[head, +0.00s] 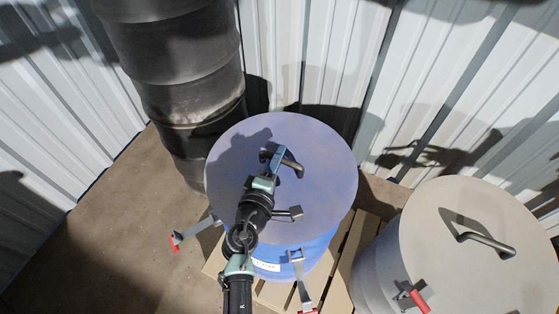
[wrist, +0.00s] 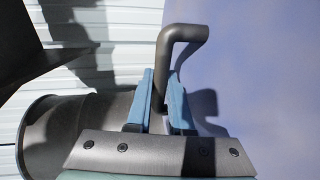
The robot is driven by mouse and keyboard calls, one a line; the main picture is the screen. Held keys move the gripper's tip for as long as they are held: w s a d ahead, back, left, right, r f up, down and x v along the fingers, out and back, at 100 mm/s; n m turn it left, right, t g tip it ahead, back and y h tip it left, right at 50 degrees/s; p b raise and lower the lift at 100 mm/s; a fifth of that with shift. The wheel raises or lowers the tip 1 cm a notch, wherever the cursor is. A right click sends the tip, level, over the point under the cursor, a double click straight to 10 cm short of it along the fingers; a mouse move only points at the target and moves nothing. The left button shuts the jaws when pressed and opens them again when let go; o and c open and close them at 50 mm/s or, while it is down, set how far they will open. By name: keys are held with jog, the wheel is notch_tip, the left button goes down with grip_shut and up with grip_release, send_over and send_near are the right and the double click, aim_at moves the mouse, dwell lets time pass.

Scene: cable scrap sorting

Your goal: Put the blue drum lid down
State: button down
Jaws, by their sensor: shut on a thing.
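The blue drum lid (head: 320,205) is a round, dusty blue disc with a dark bent handle (head: 293,168). My gripper (head: 273,160) is shut on this handle from above. In the wrist view the blue fingers of my gripper (wrist: 162,95) stand on either side of the dark handle (wrist: 184,36), with the lid's surface (wrist: 265,70) behind. The lid is over the blue drum (head: 275,262) and covers its opening. I cannot tell whether the lid rests on the rim or hangs just above it. My arm hides part of the lid.
Two latches with red ends, one at the left (head: 195,231) and one at the front (head: 302,283), stick outward from the blue drum. A wooden pallet (head: 345,262) lies beneath. A grey drum (head: 455,215) stands close at right. Black stacked drums (head: 185,85) stand behind left.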

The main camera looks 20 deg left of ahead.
notch_tip(320, 180, up, 10)
jog(key=p, duration=0.5)
